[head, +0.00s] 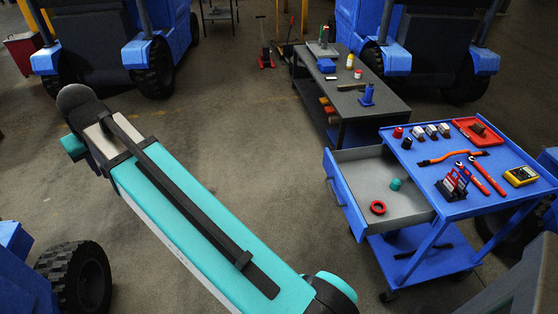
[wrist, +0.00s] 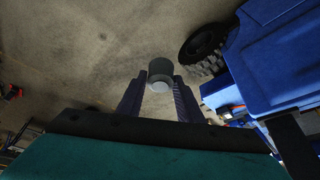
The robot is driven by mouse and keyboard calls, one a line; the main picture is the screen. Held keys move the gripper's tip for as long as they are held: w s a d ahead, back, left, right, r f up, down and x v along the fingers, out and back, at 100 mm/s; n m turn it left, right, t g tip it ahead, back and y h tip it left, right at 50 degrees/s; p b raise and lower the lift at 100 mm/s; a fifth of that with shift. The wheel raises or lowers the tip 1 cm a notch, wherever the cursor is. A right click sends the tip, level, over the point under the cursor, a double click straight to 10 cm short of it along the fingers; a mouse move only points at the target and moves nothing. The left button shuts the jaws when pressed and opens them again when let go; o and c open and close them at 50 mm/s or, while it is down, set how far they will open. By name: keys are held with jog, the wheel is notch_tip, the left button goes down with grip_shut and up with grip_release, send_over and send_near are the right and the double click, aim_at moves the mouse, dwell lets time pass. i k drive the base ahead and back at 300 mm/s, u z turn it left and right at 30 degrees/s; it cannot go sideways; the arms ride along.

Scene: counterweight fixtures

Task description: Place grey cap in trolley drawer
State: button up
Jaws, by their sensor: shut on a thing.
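In the wrist view my gripper (wrist: 160,82) is shut on the grey cap (wrist: 161,68), a small dark grey cylinder with a paler end, between its two fingertips. Bare floor lies behind the cap. In the head view my arm hides or leaves out the gripper and cap. The blue trolley (head: 466,205) stands at the right, and its trolley drawer (head: 350,160) is pulled open toward the left. A red ring (head: 377,208) and a teal cap (head: 395,184) lie inside on the grey bottom, with bare space around them.
A dark workbench (head: 370,102) with small items stands behind. Blue vehicles (head: 110,40) stand around. A wheel (wrist: 203,48) and blue bodywork (wrist: 270,55) are close right of the cap in the wrist view.

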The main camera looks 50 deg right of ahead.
aim_at(379, 184)
jog(key=z, duration=0.2)
jog(key=k, duration=1.15)
jog(key=z, duration=0.35)
jog(key=i, duration=1)
jog(key=z, duration=0.05)
